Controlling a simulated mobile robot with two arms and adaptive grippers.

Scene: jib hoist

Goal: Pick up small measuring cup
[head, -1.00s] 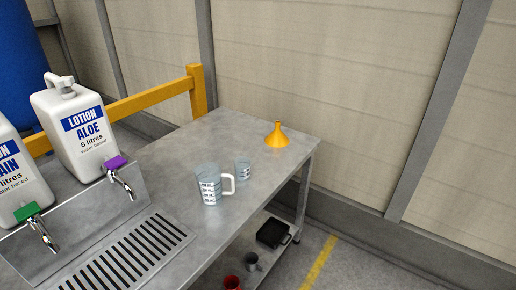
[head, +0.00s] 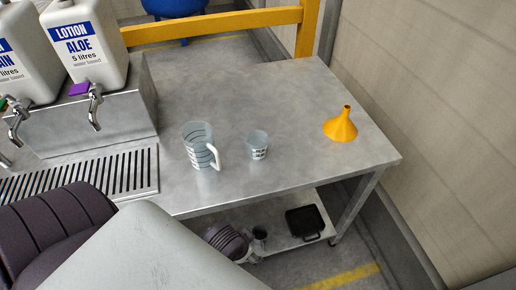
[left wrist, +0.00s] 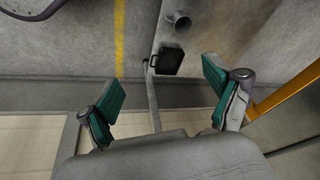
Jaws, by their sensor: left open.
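The small measuring cup (head: 257,145), clear with dark markings, stands upright on the metal table in the head view. It is between the larger handled measuring jug (head: 198,150) on its left and the orange funnel (head: 341,127) on its right. My left arm fills the lower left of the head view, but its fingers cannot be made out there. In the left wrist view my left gripper (left wrist: 165,90) is open, its teal pads wide apart with nothing between them. I do not recognise the small cup in that view. My right gripper is not in view.
The metal table (head: 290,85) is bare behind the cups. Lotion bottles with taps and a drain grate (head: 95,175) are at left. A yellow rail (head: 215,22) runs behind.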

